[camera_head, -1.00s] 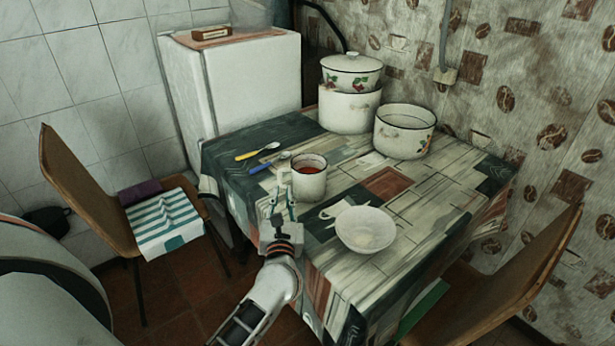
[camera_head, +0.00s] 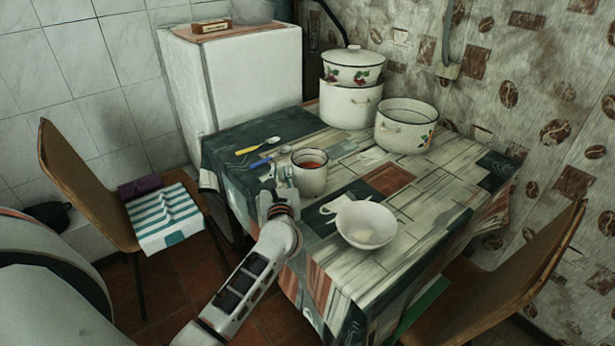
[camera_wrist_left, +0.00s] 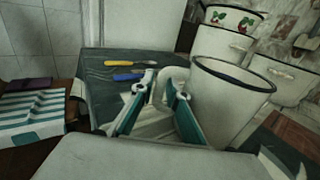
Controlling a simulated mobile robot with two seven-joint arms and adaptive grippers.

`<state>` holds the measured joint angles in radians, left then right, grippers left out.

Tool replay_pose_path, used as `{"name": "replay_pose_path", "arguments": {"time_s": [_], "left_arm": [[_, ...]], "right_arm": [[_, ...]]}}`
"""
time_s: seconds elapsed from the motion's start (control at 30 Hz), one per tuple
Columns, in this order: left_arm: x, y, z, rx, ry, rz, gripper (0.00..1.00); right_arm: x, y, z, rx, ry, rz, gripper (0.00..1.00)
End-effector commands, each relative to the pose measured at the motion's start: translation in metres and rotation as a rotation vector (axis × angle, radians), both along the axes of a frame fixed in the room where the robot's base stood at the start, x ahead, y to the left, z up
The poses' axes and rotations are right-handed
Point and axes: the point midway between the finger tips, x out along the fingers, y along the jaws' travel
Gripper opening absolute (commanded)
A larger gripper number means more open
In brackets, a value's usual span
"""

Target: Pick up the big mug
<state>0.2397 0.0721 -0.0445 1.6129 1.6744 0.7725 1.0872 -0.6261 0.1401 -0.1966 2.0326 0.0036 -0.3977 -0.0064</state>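The big mug (camera_head: 311,180) is a white enamel mug with a dark rim and reddish liquid inside, upright near the table's left front edge. It also shows in the left wrist view (camera_wrist_left: 228,100), right of the fingers, with its handle (camera_wrist_left: 170,76) facing my gripper. My left gripper (camera_head: 281,174) is at the mug's left side, low by the handle. In the left wrist view its two teal-edged fingers (camera_wrist_left: 161,90) are apart, with part of the handle between or just beyond the tips; contact cannot be told. My right gripper is not in view.
A white bowl (camera_head: 367,226) stands right of my gripper. A large open pot (camera_head: 404,130) and a stacked lidded pot (camera_head: 352,72) stand at the back. Chairs flank the table.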

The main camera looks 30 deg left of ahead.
Motion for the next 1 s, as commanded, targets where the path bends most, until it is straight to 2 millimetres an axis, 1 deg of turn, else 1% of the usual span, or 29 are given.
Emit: {"name": "replay_pose_path", "arguments": {"time_s": [0.07, 0.1, 0.13, 0.17, 0.7, 0.87, 1.0], "left_arm": [[0.0, 0.0, 0.0, 0.0, 0.0, 0.0, 0.15], [0.0, 0.0, 0.0, 0.001, -0.001, 0.0, 0.09], [0.0, 0.0, 0.0, 0.001, -0.001, 0.0, 0.02], [0.0, 0.0, 0.0, 0.001, -0.001, 0.0, 0.0], [0.0, 0.0, 0.006, 0.0, -0.006, -0.001, 0.0], [0.0, 0.0, 0.013, 0.001, -0.008, 0.0, 0.0], [0.001, 0.0, 0.023, 0.001, -0.01, 0.0, 0.0]], "right_arm": [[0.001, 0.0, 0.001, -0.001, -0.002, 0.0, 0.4], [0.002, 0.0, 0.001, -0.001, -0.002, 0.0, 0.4], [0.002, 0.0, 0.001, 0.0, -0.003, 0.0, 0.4], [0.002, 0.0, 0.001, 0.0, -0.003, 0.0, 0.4], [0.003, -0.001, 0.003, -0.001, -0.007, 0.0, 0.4], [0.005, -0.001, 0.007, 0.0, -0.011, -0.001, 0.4], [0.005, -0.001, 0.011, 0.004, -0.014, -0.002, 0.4]]}}
